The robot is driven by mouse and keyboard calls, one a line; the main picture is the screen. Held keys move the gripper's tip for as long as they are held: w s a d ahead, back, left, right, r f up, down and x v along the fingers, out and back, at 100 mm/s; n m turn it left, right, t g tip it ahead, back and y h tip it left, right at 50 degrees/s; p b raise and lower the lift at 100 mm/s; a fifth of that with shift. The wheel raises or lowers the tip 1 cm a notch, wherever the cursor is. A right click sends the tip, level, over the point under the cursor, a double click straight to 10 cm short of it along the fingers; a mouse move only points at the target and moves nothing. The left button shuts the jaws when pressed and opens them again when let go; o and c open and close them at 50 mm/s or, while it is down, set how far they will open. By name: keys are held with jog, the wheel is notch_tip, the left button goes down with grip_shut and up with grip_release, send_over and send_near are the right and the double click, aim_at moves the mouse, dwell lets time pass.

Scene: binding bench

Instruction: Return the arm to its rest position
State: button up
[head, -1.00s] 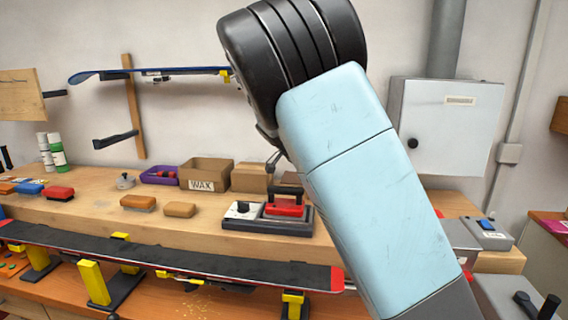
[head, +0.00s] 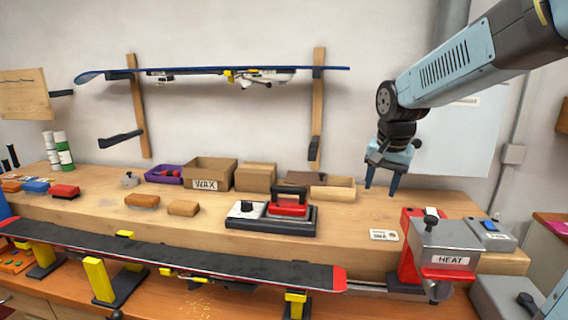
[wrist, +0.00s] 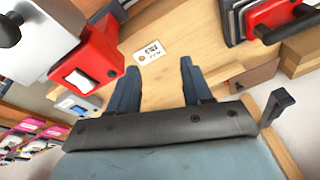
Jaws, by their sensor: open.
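My gripper (head: 379,190) is open and empty, pointing down above the right part of the bench in the head view. My light-blue arm reaches in from the upper right. In the wrist view my gripper (wrist: 157,75) shows two dark-blue fingers spread apart, with bare wood and a small white card (wrist: 149,50) beyond them. The card also lies on the bench in the head view (head: 384,235), below and slightly right of the fingertips, apart from them.
A red and grey HEAT machine (head: 446,245) stands right of my gripper. A ski (head: 170,255) is clamped along the front.

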jog(key=s+r+n+t, duration=0.2)
jog(key=s+n, duration=0.4)
jog(key=s, duration=1.4)
jog(key=shift+r+t, duration=0.15)
jog(key=shift+t, duration=0.15)
jog(key=shift+a, duration=0.1)
jog(key=shift+c, duration=0.7)
jog(key=shift+s, duration=0.15)
